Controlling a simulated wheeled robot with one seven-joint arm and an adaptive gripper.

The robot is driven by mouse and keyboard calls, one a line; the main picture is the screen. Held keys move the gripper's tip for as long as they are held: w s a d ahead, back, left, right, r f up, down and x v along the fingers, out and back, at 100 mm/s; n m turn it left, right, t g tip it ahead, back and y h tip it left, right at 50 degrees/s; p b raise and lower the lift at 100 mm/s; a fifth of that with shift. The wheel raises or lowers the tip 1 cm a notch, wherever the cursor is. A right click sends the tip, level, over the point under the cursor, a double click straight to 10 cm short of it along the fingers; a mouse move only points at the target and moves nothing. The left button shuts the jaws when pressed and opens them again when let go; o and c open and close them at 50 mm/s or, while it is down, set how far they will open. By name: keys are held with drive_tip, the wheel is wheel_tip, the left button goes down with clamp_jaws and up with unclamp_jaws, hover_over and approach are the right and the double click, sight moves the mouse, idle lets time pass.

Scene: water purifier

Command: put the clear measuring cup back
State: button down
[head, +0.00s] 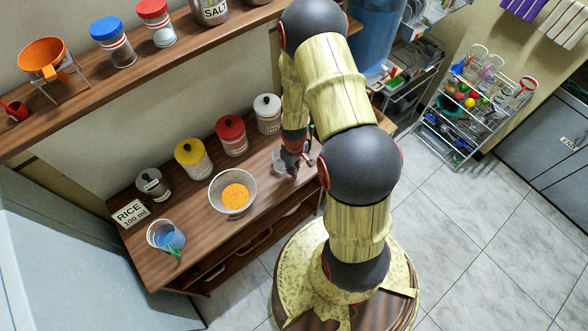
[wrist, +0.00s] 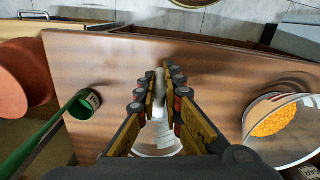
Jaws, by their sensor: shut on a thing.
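The clear measuring cup (wrist: 158,138) shows as a pale, see-through shape between my fingers in the wrist view. My gripper (wrist: 160,78) is shut on it, with the fingers covering part of it. In the head view, my gripper (head: 296,168) is over the right part of the wooden counter, with the clear cup (head: 280,161) at its left side. I cannot tell whether the cup touches the counter.
A bowl of orange grains (head: 236,197) stands left of my gripper. A pitcher of blue water (head: 167,236) and lidded jars (head: 231,135) are on the counter (head: 210,228). A green-handled cup (wrist: 83,104) is near my gripper. A wire rack (head: 470,100) stands at the right.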

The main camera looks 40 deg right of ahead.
drive_tip(key=shift+f, duration=0.15)
drive_tip(key=shift+f, duration=0.15)
drive_tip(key=c, duration=2)
unclamp_jaws()
drive_tip(key=shift+c, duration=0.2)
drive_tip(key=shift+o, duration=0.6)
drive_tip(key=shift+r, duration=0.2)
